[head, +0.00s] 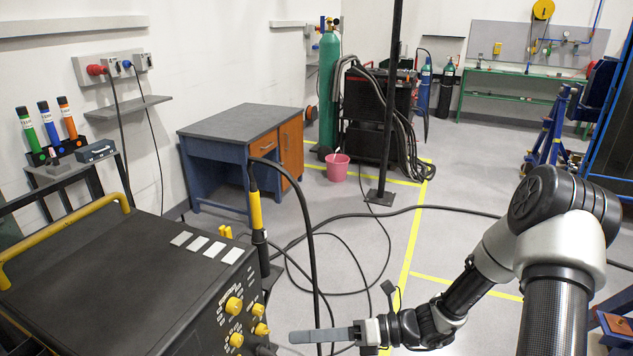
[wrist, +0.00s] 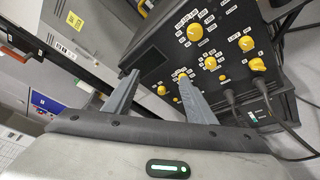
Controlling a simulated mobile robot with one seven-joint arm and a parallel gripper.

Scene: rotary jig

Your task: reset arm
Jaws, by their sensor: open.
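My gripper (head: 325,335) shows at the bottom middle of the head view, at the end of my arm, which reaches in from the right. From there its grey fingers overlap and point left towards the black machine with yellow knobs (head: 192,318). In the wrist view my gripper (wrist: 158,88) has its two grey fingers spread apart with nothing between them. The machine's knob panel (wrist: 215,55) lies beyond the fingertips in that view. The fingers appear clear of the machine.
A torch with a yellow grip (head: 256,210) hangs at the machine's right side. Black cables (head: 340,217) loop over the floor. A blue desk (head: 225,135), a pink bucket (head: 338,167) and a black post (head: 390,110) stand behind. Floor with yellow lines (head: 410,245) is open in the middle.

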